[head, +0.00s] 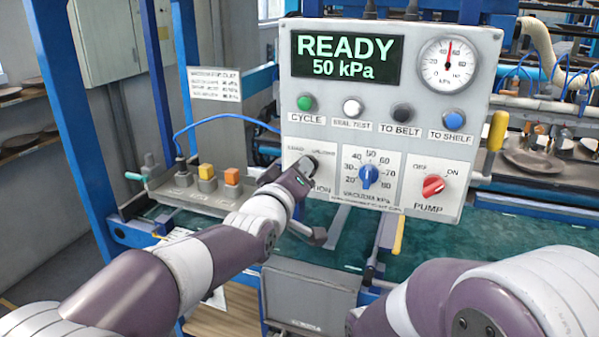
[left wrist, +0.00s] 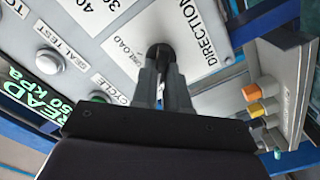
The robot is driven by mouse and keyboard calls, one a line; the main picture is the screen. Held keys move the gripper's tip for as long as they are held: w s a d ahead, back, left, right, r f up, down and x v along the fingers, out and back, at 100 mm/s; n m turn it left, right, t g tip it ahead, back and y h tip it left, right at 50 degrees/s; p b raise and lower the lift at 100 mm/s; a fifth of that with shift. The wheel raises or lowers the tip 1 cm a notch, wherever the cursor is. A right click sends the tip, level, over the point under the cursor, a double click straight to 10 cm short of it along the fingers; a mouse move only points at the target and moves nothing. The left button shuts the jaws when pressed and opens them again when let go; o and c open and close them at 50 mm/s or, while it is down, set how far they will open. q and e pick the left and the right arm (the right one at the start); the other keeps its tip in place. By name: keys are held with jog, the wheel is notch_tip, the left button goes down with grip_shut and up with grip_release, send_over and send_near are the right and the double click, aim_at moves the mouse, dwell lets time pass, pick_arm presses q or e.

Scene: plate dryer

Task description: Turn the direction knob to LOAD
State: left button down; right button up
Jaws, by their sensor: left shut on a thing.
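The direction knob (left wrist: 161,50) is a small dark knob on the white panel of the grey control box. It shows in the left wrist view between my fingertips. My left gripper (head: 306,167) is at the panel's lower left and is shut on the knob; in the left wrist view its two fingers (left wrist: 162,72) close around it. In the head view, the LOAD label (head: 296,143) is at the upper left of the knob and the UNLOAD label (head: 323,149) at the upper right. The fingers hide the knob's pointer, so I cannot tell its setting. My right gripper is out of view.
Right of the direction panel are the blue vacuum knob (head: 368,176) and the red pump knob (head: 433,185). A row of buttons, including the green CYCLE button (head: 305,102), is above. The display (head: 347,56) reads READY 50 kPa. A blue post (head: 75,120) stands left.

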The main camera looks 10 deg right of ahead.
pick_arm(q)
jog(key=c, duration=1.1)
grip_release()
jog(key=shift+c, duration=0.2)
jog(key=b+v, duration=0.2)
jog(key=v, duration=1)
jog(key=shift+s+a+b, duration=0.2)
jog(key=shift+s+b, duration=0.05)
jog(key=shift+b, duration=0.05)
jog(key=shift+f, duration=0.1)
